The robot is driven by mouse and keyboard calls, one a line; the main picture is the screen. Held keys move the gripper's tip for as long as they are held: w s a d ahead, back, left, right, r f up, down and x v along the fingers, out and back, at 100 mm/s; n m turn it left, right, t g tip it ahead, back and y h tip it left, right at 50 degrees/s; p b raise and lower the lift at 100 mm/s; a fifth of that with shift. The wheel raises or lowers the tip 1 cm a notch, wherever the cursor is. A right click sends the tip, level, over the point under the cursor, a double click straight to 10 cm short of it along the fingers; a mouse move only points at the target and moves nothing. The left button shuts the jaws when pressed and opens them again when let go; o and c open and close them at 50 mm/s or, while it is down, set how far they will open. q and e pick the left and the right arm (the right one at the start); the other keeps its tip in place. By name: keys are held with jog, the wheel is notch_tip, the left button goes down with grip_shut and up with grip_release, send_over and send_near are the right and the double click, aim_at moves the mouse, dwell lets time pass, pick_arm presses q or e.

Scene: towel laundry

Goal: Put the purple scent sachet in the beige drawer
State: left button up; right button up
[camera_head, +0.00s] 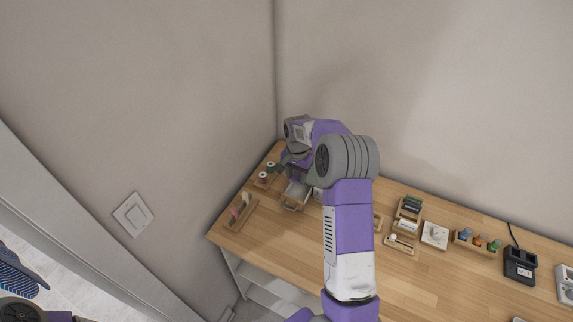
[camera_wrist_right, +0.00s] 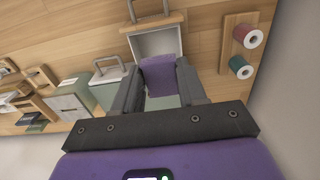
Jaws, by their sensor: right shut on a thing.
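The purple scent sachet (camera_wrist_right: 160,76) sits between the two fingers of my right gripper (camera_wrist_right: 158,66), which is shut on it. In the right wrist view the sachet overlaps the inside of an open drawer with pale walls (camera_wrist_right: 143,43) and a handle on its front. I cannot tell whether the sachet touches the drawer floor. In the head view the pulled-out drawer (camera_head: 294,194) shows below my right gripper (camera_head: 300,172), at the desk's far left corner; the sachet is hidden there. Part of my left arm shows at the lower left edge, and its jaws are unclear.
A wooden holder with red and green spools (camera_wrist_right: 242,53) stands beside the drawer. A second handled drawer unit (camera_wrist_right: 107,75) is on its other side. A small wooden tray (camera_head: 240,213) lies nearer on the desk (camera_head: 290,242). Walls close in the corner behind.

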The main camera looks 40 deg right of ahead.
aim_at(297, 185)
jog(key=shift+s+f, duration=0.25)
jog(key=shift+s, duration=0.2)
jog(key=shift+f+b, duration=0.3)
jog(key=shift+b, duration=0.15)
jog(key=shift+w+f+b, duration=0.1)
jog(key=shift+f+b, duration=1.1)
jog(key=shift+f, duration=0.7)
pick_arm(q)
jog(key=f, duration=0.3)
jog(key=shift+s+f, duration=0.1)
jog(key=shift+s, duration=0.2)
pick_arm(e)
jog(key=o, duration=1.1)
jog(key=shift+r, duration=0.1)
